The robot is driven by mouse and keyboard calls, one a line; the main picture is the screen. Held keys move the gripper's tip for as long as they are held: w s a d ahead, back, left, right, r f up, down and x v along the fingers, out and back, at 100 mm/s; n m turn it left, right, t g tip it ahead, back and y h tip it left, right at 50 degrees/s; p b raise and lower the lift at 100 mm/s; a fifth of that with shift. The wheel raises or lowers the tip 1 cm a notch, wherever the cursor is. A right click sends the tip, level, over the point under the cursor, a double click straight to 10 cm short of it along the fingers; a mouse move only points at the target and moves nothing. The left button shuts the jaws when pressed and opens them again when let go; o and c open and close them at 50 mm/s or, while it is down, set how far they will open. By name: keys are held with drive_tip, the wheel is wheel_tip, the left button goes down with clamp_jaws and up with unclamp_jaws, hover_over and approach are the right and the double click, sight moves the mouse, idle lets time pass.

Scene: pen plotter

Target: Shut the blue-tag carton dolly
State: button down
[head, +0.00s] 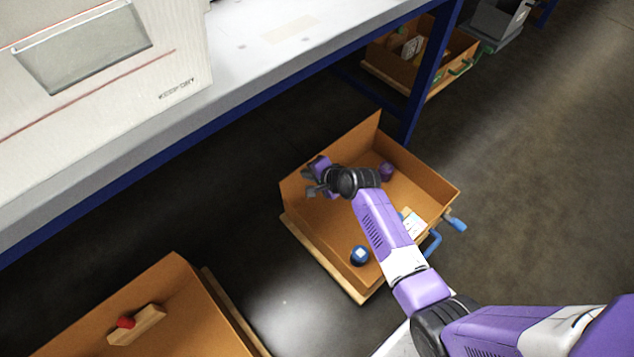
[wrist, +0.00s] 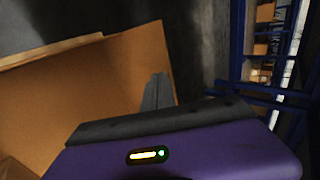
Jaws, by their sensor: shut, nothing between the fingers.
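The carton dolly with the blue handle (head: 432,242) is an open brown carton (head: 425,180) on a low wooden base. It stands on the floor in the middle of the head view, pulled out from beside the blue-framed bench. My gripper (head: 310,183) is over the open carton, near its far-left wall, with the fingers shut and empty. My arm crosses above the carton and hides part of its inside and of the handle side. In the wrist view, the dark fingers (wrist: 157,92) show against a brown carton wall (wrist: 120,75); contact cannot be told.
The carton holds a blue ball-like item (head: 359,255), a purple item (head: 386,171) and a white card. Another carton (head: 180,290) stands at lower left. A carton dolly with a green handle (head: 461,68) is at the back. The bench (head: 290,55) overhangs; open floor (head: 540,190) lies right.

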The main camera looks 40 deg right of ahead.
drive_tip(key=shift+w, duration=0.5)
